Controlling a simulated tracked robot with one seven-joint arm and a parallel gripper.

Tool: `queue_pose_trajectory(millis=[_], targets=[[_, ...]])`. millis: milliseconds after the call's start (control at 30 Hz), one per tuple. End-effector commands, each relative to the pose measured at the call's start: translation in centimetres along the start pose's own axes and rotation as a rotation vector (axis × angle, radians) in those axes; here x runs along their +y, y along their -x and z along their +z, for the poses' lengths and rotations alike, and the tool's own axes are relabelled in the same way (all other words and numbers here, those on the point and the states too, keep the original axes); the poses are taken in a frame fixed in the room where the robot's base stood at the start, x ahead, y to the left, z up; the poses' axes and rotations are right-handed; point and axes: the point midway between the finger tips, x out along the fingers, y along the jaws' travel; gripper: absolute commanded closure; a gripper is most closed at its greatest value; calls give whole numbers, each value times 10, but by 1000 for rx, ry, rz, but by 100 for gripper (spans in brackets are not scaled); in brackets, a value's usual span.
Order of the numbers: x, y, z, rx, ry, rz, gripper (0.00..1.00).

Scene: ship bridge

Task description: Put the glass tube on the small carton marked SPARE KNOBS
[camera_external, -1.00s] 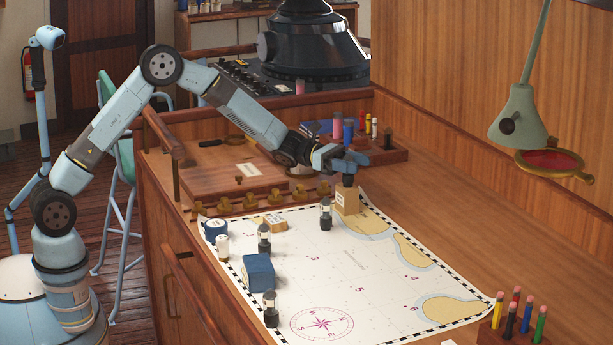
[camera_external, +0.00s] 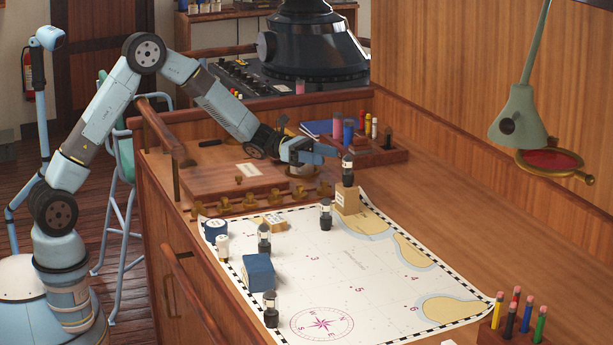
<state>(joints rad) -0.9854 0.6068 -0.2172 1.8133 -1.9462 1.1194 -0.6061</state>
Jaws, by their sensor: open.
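A glass tube (camera_external: 347,171) with dark ends stands upright on top of a small tan carton (camera_external: 347,204) at the chart's far edge. The carton has a pale label, too small to read here. My gripper (camera_external: 328,154) is open and empty, just left of the tube's upper part and apparently clear of it. Similar glass tubes stand on the chart: one (camera_external: 326,214) left of the carton, one (camera_external: 264,238) further left, and one (camera_external: 271,308) near the front.
A blue box (camera_external: 258,273), a flat tan box (camera_external: 274,222) and a blue-and-white round container (camera_external: 215,231) are on the chart (camera_external: 370,270). A wooden rack (camera_external: 385,154) stands behind the carton. The chart's right part is clear.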

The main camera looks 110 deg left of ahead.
Motion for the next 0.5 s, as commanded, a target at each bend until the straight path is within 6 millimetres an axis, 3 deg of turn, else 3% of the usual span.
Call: queue_pose_trajectory(millis=[200,500], targets=[[-1,16,0,0,0,-1,36],[-8,14,4,7,-16,-18,36]])
